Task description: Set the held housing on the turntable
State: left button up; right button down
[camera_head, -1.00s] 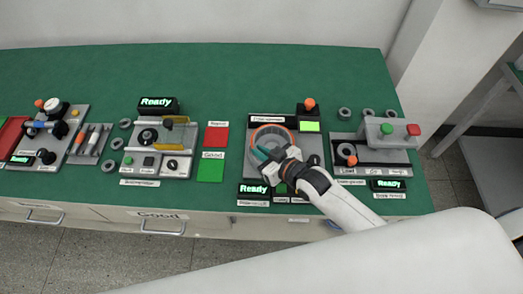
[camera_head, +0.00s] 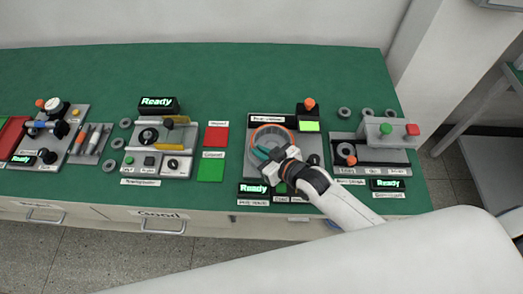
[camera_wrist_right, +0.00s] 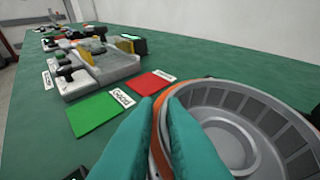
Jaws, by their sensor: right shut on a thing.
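The housing (camera_head: 272,134) is a round grey ring with an orange rim, over the turntable station in the head view. In the right wrist view the housing (camera_wrist_right: 235,125) fills the lower right, its segmented inner wall and grey centre showing. My right gripper (camera_head: 262,154) has teal fingers shut on the near-left wall of the housing; the fingers (camera_wrist_right: 160,125) show large in the wrist view. The turntable is hidden beneath the housing, and I cannot tell whether the two touch. My left gripper is not in view.
The station's Ready display (camera_head: 253,188) is at its front left, and an orange button (camera_head: 309,103) at its back right. Left lie a red pad (camera_head: 216,135) and a green pad (camera_head: 211,170). Another station (camera_head: 375,150) stands close on the right. The green table behind is clear.

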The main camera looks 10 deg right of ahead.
jog(key=shift+f+b, duration=0.3)
jog(key=shift+f, duration=0.15)
dwell(0.9)
dwell(0.3)
jog(key=c, duration=1)
grip_release()
jog(key=shift+f, duration=0.15)
jog(key=shift+r, duration=0.2)
jog(key=shift+r+p, duration=3.45)
jog(key=shift+p, duration=0.25)
